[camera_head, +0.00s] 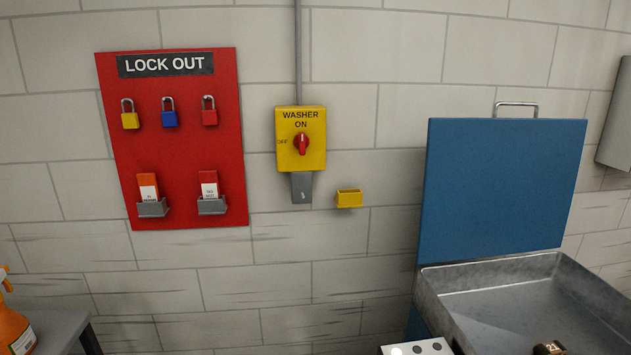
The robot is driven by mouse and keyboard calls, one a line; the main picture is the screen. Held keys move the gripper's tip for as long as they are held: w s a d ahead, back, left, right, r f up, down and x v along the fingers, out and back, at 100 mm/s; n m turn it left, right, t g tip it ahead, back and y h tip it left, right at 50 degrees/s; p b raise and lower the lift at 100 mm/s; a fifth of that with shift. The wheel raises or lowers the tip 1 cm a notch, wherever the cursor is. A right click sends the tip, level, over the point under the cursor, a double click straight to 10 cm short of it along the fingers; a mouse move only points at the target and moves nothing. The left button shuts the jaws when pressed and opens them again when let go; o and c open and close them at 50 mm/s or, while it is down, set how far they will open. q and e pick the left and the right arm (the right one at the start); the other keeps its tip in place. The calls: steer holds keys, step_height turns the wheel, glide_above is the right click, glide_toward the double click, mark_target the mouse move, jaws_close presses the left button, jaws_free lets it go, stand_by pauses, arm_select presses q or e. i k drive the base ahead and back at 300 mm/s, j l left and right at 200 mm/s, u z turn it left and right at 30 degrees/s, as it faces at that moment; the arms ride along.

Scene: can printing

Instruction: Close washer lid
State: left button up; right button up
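The washer's blue lid (502,190) stands raised at the right, its back edge close to the wall. A metal handle (517,104) is on its top edge. The grey metal washer basin (500,290) lies open below and in front of the lid. A small dark brown and gold object marked 21 (549,348) shows at the basin's bottom edge, cut off by the frame. Neither of my grippers shows in the head view.
A yellow washer switch box (301,155) and a small yellow holder (349,198) are on the wall. A red lockout board (226,135) hangs left. A white panel with round buttons (432,346) sits left of the basin.

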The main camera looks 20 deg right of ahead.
mark_target(494, 187)
steer(key=i+j+z, duration=0.1)
steer(key=z, duration=0.3)
steer(key=i+j+z, duration=0.15)
steer(key=z, duration=0.25)
steer(key=j+z, duration=0.2)
steer(key=z, duration=0.2)
steer(key=i+j+z, duration=0.15)
steer(key=j+z, duration=0.3)
steer(key=i+j+z, duration=0.15)
steer(key=j+z, duration=0.15)
steer(key=z, duration=0.15)
steer(key=j+z, duration=0.4)
steer(key=j, duration=0.35)
steer(key=i, duration=0.05)
